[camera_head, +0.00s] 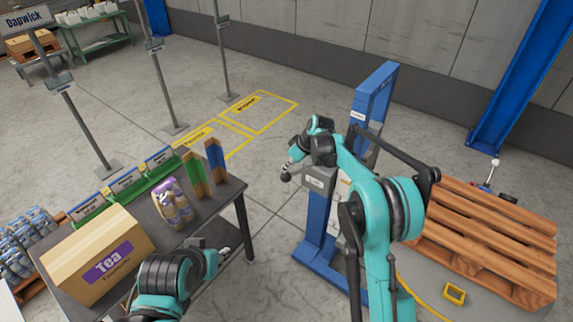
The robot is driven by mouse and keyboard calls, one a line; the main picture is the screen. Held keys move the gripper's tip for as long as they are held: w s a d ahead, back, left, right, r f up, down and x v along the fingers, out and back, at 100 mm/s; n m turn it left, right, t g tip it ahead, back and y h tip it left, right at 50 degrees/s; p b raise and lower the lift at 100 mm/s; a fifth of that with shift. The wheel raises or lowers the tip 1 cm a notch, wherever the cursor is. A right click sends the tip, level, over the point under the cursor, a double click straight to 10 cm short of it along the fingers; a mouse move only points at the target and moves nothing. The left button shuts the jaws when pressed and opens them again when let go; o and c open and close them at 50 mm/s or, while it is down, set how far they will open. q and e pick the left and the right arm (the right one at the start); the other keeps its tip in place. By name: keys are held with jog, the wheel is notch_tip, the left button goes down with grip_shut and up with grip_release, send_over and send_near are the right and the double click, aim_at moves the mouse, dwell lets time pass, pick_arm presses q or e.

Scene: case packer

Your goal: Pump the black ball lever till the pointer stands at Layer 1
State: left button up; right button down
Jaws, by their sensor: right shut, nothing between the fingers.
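A blue lift post (374,98) stands right of centre, with its blue base on the floor. A black ball (286,177) shows at the post's left side, at the tip of my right gripper (292,164). The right gripper points down and left, shut with nothing in it; I cannot tell whether it touches the ball. The lever's rod is mostly hidden by the gripper and arm. White labels (316,182) on the post are too small to read, and I cannot make out the pointer. My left gripper (226,251) is over the table's right edge, away from the post.
A wooden pallet (480,232) lies right of the post. A small white-ball lever (494,164) stands behind it. Yellow-marked floor behind is clear.

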jog(key=s+a+f+t+h+b, duration=0.1)
jog(key=s+f+t+b, duration=0.1)
jog(key=f+b, duration=0.6)
jog(key=s+a+f+n+t+h+b, duration=0.1)
jog(key=s+a+f+t+b, duration=0.1)
jog(key=f+b, duration=0.7)
notch_tip(320, 180, down, 6)
jog(key=shift+s+f+h, duration=0.25)
jog(key=shift+s+h, duration=0.15)
jog(key=shift+s, duration=0.1)
jog(key=s+a+r+p, duration=0.2)
jog(key=s+r+p, duration=0.3)
jog(key=s+r, duration=0.3)
notch_tip(320, 180, up, 3)
jog(key=shift+f+t, duration=0.1)
jog(key=shift+t, duration=0.2)
